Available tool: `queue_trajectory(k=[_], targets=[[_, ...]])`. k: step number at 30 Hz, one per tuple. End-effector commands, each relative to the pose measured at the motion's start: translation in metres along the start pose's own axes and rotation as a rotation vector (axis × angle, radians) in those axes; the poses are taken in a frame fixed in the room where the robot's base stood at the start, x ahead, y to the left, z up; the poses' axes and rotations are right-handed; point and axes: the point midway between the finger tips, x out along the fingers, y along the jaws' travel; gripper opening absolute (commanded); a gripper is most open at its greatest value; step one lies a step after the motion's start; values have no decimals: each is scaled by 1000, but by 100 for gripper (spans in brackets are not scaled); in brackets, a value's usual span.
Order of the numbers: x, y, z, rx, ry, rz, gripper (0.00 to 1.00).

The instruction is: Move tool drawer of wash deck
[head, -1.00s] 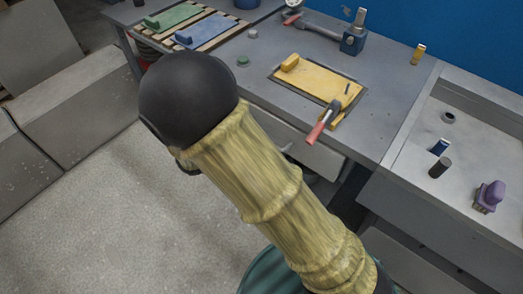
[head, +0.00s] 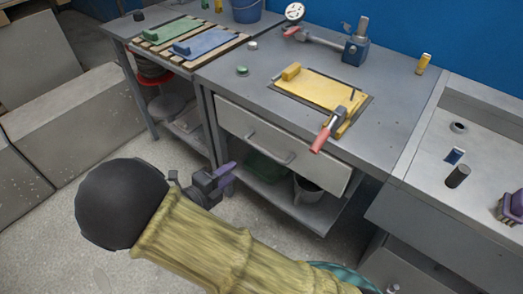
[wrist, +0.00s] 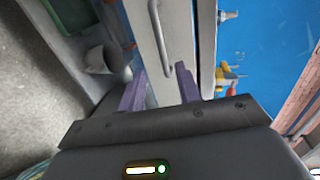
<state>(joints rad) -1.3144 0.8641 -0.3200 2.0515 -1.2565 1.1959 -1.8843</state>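A grey drawer front (head: 318,162) with a bar handle (head: 268,147) sits under the middle bench top; it looks shut. In the wrist view the pale drawer front (wrist: 181,40) and its handle (wrist: 160,38) are ahead of the fingers. My gripper (head: 222,180) is low and left of the drawer in the head view, apart from the handle. In the wrist view its two purple fingers (wrist: 160,88) are spread with nothing between them. Which unit is the wash deck is unclear; the right-hand unit (head: 418,200) has a recessed top.
The bench top (head: 235,85) holds a yellow panel (head: 315,88) with a red-handled clamp (head: 326,131). A lower shelf (head: 310,215) carries a grey bucket (head: 307,188) and a green bin (head: 265,167). Open floor (head: 160,145) lies left of the bench.

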Motion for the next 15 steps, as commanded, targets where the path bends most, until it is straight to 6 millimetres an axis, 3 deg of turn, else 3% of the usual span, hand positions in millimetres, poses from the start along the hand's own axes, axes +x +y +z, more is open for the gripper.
queue_trajectory(k=[15], targets=[[93, 3, -2, 1, 5, 0, 34]])
